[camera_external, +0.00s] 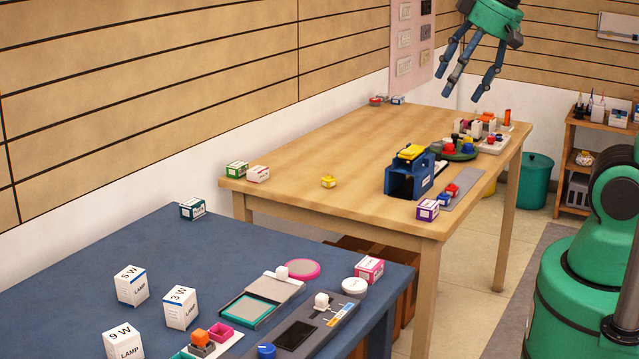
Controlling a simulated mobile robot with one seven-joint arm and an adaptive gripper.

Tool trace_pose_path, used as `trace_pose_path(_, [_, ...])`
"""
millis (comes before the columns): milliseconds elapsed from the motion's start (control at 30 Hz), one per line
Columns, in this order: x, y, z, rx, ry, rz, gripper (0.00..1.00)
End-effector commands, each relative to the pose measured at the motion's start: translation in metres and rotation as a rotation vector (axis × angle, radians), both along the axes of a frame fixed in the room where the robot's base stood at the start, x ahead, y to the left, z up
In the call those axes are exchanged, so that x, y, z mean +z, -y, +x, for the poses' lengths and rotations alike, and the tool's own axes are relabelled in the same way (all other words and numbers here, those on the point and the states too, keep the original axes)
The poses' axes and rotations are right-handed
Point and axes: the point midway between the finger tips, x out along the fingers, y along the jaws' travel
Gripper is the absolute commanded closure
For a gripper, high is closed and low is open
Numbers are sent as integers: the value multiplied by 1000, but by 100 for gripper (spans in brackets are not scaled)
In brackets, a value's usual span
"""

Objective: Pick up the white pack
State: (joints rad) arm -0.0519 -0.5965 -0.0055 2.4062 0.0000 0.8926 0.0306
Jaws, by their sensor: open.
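Three white lamp packs stand on the blue table at the lower left: one marked 5 W (131,287), one marked 3 W (181,308) and one marked 9 W (123,344), which is cut by the bottom edge. Smaller part-white boxes also show, such as a white and pink one (258,174) on the wooden table, so I cannot tell which pack is meant by colour alone. My gripper (464,84), green with blue fingers, is open and empty. It hangs high over the far end of the wooden table, far from the lamp packs.
The blue table (235,243) also holds trays, a pink disc (301,270) and small boxes. The wooden table (320,140) carries a blue block-like device (409,178) and small items at its right; its middle is mostly clear. A shelf (585,150) stands at the right.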

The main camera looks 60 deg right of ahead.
Motion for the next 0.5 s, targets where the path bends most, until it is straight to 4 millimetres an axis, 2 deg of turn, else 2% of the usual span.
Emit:
trace_pose_path(200, [18,-20,47,21,-42,7,34])
trace_pose_path(500, [28,-53,112,46,-94,13,34])
